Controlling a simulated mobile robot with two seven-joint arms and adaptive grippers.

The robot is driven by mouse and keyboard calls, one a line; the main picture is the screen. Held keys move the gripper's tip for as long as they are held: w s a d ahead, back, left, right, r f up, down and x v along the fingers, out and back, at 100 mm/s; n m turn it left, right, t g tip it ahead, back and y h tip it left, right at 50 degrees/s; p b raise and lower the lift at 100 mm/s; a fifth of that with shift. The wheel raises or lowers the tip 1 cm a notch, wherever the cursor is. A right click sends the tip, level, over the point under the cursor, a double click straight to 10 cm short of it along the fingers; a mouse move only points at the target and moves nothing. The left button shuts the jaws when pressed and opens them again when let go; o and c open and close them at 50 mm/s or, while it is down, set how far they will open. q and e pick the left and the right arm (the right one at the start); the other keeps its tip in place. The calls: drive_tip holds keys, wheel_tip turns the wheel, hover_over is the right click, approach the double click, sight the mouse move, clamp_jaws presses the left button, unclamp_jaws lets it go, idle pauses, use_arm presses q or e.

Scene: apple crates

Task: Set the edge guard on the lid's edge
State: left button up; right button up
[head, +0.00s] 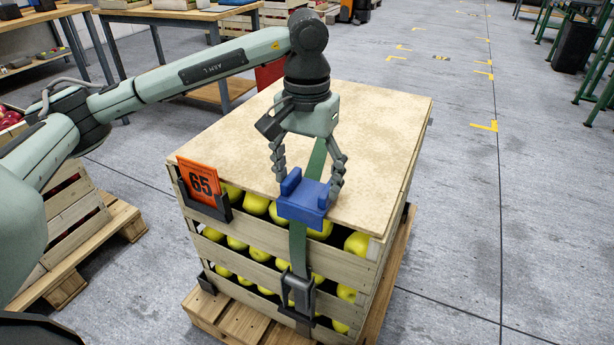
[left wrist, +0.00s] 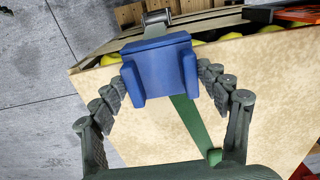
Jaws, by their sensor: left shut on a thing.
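My left gripper (head: 309,184) is shut on the blue edge guard (head: 303,203) at the front edge of the pale board lid (head: 390,125). In the left wrist view, the guard (left wrist: 158,66) sits between the two fingers (left wrist: 162,84) and overhangs the lid's edge. I cannot tell whether it rests on the lid or hovers just above it. The green strap (head: 317,160) runs over the lid, passes behind the guard and hangs down the crate's front to a dark ratchet buckle (head: 298,289). My right gripper is not in view.
The wooden crate (head: 250,265) of yellow-green apples stands on a pallet (head: 237,320). An orange "65" card (head: 199,182) in a dark holder is on its front left. Another crate (head: 75,215) stands at left, workbenches behind.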

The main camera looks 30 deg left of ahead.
use_arm(q)
drive_tip(key=shift+f+b, duration=0.4)
drive_tip(key=shift+f, duration=0.05)
drive_tip(key=o, duration=1.3)
drive_tip(key=shift+r, duration=0.1)
drive_tip(key=shift+c, duration=0.2)
drive_tip(key=shift+r, duration=0.1)
wheel_tip(320, 180, up, 12)
